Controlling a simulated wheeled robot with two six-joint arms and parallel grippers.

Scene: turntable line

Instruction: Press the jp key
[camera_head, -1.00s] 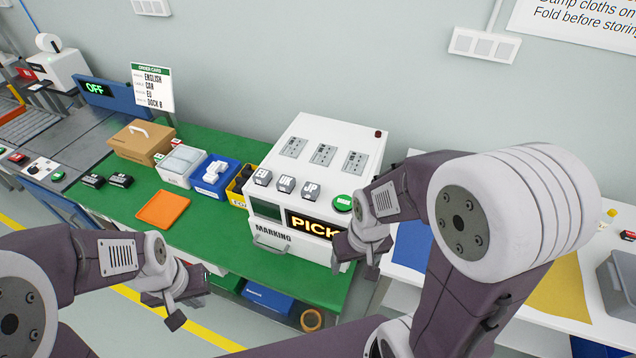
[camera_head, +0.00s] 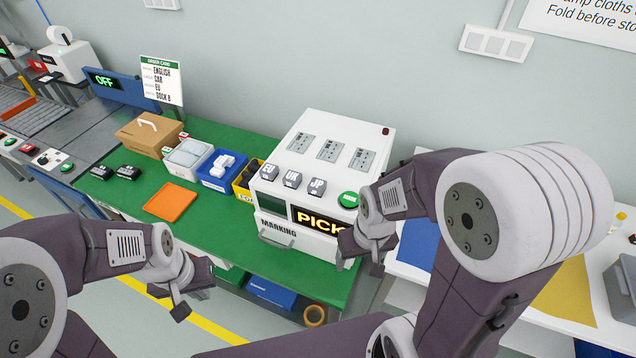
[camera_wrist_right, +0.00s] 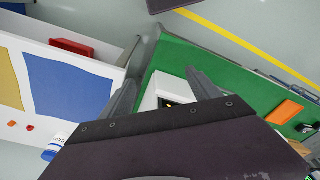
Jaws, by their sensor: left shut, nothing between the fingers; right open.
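The JP key (camera_head: 317,186) is a grey key at the right end of a row on the white marking machine (camera_head: 312,137), beside the UK key (camera_head: 292,179) and the EU key (camera_head: 270,172). A lit display (camera_head: 320,221) below reads PICK. My right gripper (camera_head: 362,258) is open and empty at the machine's front right, lower than the keys and apart from the JP key. Its spread fingers show in the right wrist view (camera_wrist_right: 163,92), with part of the machine between them. My left gripper (camera_head: 190,298) is shut and empty, in front of the green bench, well left of the machine.
A green button (camera_head: 348,199) sits right of the JP key. An orange tray (camera_head: 171,202), a blue bin (camera_head: 217,174) and a yellow bin (camera_head: 243,190) stand left of the machine on the green bench (camera_head: 225,232). An order card (camera_head: 162,80) stands behind.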

